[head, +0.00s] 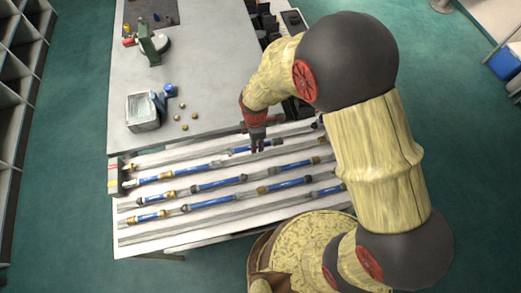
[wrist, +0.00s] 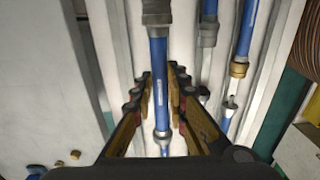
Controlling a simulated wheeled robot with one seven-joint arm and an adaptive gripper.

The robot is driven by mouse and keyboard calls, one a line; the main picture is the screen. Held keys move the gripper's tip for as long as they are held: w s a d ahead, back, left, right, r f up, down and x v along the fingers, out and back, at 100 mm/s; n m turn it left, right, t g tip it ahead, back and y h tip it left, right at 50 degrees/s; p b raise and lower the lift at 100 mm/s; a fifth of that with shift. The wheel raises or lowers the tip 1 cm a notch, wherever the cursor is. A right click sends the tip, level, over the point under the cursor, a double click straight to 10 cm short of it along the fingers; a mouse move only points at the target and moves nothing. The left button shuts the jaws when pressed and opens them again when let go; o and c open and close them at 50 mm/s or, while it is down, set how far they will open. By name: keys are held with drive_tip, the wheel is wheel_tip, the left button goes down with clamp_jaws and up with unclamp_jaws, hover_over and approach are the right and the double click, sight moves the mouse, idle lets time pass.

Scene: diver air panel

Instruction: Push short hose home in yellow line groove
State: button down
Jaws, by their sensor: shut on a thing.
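The short blue hose (wrist: 159,80) lies between the two fingers of my gripper (wrist: 162,88) in the wrist view. It has a pale printed strip, a grey collar at the upper end and a dark lower end. In the head view my gripper (head: 257,148) points down over the upper part of the grooved panel (head: 180,238), shut on this hose (head: 241,149). The hose is roughly in line with the groove. I cannot tell whether it is seated or slightly raised, and the fingers hide part of it. No yellow marking on its line is clear.
Several other blue hoses with brass or grey fittings lie in neighbouring grooves, one of them nearby (head: 222,184). A grey worktop (head: 195,60) adjoins the panel, with a metal box (head: 143,112), brass pieces (head: 177,118) and a green tool (head: 148,45). Shelving stands at left.

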sight(249, 159)
drive_tip(key=shift+f+b, duration=2.45)
drive_tip(key=shift+f, duration=1.15)
drive_tip(key=shift+s+a, duration=0.25)
drive_tip(key=shift+a, duration=0.55)
drive_tip(key=shift+s+a, duration=0.25)
drive_tip(key=shift+a, duration=0.55)
drive_tip(key=c, duration=1.7)
unclamp_jaws()
drive_tip(key=shift+c, duration=0.2)
drive_tip(key=shift+o, duration=0.3)
wheel_tip(249, 159, up, 12)
drive_tip(key=shift+f, duration=0.1)
